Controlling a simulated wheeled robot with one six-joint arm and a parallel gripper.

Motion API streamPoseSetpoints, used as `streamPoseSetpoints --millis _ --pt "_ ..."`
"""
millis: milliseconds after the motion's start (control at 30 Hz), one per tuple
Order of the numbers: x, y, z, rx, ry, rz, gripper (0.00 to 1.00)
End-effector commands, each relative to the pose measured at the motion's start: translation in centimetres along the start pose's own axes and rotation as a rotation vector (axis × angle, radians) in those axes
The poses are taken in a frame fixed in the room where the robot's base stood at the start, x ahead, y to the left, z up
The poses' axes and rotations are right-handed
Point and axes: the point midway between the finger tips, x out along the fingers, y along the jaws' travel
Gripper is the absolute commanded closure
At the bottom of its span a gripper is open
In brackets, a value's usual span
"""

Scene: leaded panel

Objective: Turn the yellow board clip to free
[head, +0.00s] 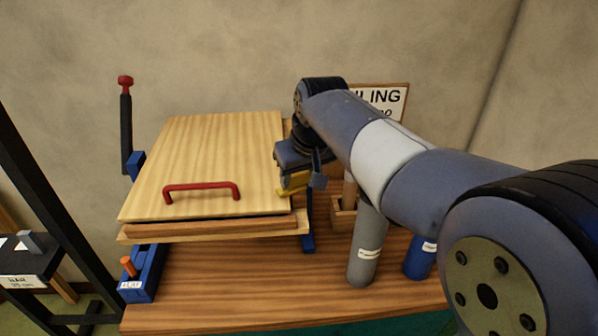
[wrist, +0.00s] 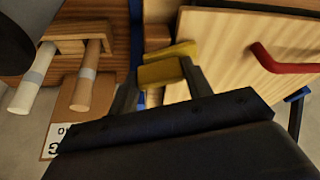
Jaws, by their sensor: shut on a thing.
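The yellow board clip (head: 294,182) sits at the right edge of the wooden board (head: 205,150). My gripper (head: 303,181) is at that edge, shut on the clip. In the wrist view the yellow clip (wrist: 163,72) is between the two fingers of my gripper (wrist: 164,80), with part of it reaching past them towards the board. My gripper hides part of the clip in the head view. I cannot tell exactly how far the clip is turned.
A red handle (head: 201,188) stands on the board. Blue supports (head: 143,280) carry it on the wooden bench (head: 240,290). A grey cylinder (head: 368,245) and a blue one (head: 418,258) stand at right. A wooden holder with tools (wrist: 88,62) is beside my gripper.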

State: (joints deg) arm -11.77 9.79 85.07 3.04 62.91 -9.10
Motion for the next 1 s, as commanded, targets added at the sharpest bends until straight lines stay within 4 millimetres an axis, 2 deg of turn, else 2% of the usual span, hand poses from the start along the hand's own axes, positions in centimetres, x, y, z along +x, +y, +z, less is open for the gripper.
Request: streamPoseSetpoints --millis 1000 --pt "0.03 0.51 -0.35 -0.885 0.002 -0.345 0.76"
